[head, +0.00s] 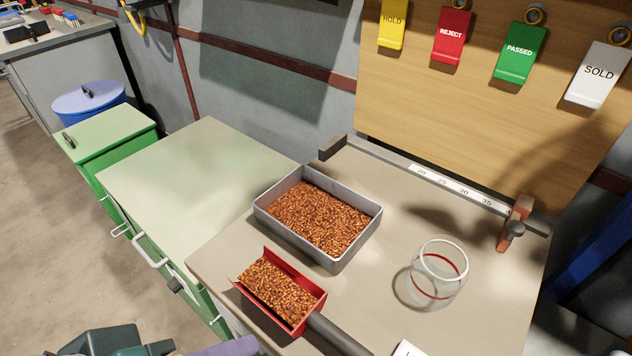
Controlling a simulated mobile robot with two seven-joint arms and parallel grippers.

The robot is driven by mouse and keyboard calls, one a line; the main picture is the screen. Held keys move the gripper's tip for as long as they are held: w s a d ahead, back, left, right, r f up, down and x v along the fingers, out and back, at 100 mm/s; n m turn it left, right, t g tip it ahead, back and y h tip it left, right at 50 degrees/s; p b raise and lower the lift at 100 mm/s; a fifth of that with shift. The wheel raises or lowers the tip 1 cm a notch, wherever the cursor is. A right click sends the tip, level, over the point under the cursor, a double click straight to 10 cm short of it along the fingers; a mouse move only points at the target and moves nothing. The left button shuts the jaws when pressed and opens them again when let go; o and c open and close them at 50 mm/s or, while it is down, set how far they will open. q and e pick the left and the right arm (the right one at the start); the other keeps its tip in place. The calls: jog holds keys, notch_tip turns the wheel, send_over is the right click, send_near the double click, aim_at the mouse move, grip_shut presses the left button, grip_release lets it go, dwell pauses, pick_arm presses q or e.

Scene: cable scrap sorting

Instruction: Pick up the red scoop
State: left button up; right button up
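The red scoop (301,273) lies on the grey-beige bench top (395,185), close to its front left edge. It is filled with small copper-coloured granules. Its dark handle (340,335) points to the lower right and reaches near the bottom of the picture.
A grey tray (344,258) of copper granules stands just behind the scoop. A clear glass with a red band (441,283) stands to the right. A scale rail (440,182) with a clamp (514,224) runs along the back. A green cabinet (200,178) adjoins left.

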aim_at(323, 330)
pick_arm(q)
jog(key=w+d+f+n+b, duration=0.1)
jog(key=d+f, duration=0.1)
jog(key=f, duration=0.1)
jog(key=w+d+f+n+t+h+b, duration=0.1)
jog(key=w+d+f+n+b, duration=0.1)
jog(key=f, duration=0.1)
jog(key=w+d+f+n+b, duration=0.1)
jog(key=d+f+n+b, duration=0.1)
jog(key=f, duration=0.1)
jog(key=shift+w+f+h, duration=0.1)
jog(key=shift+w+h, duration=0.1)
jog(key=shift+h, duration=0.1)
jog(key=b+x, duration=0.2)
jog(key=x, duration=0.4)
jog(key=shift+d+b, duration=0.1)
jog(key=shift+b, duration=0.2)
pick_arm(e)
notch_tip(323, 330, down, 9)
jog(key=shift+w, duration=0.25)
pick_arm(q)
jog(key=shift+r, duration=0.2)
grip_shut()
pick_arm(e)
jog(key=shift+d, duration=0.1)
pick_arm(q)
jog(key=shift+w+r, duration=0.1)
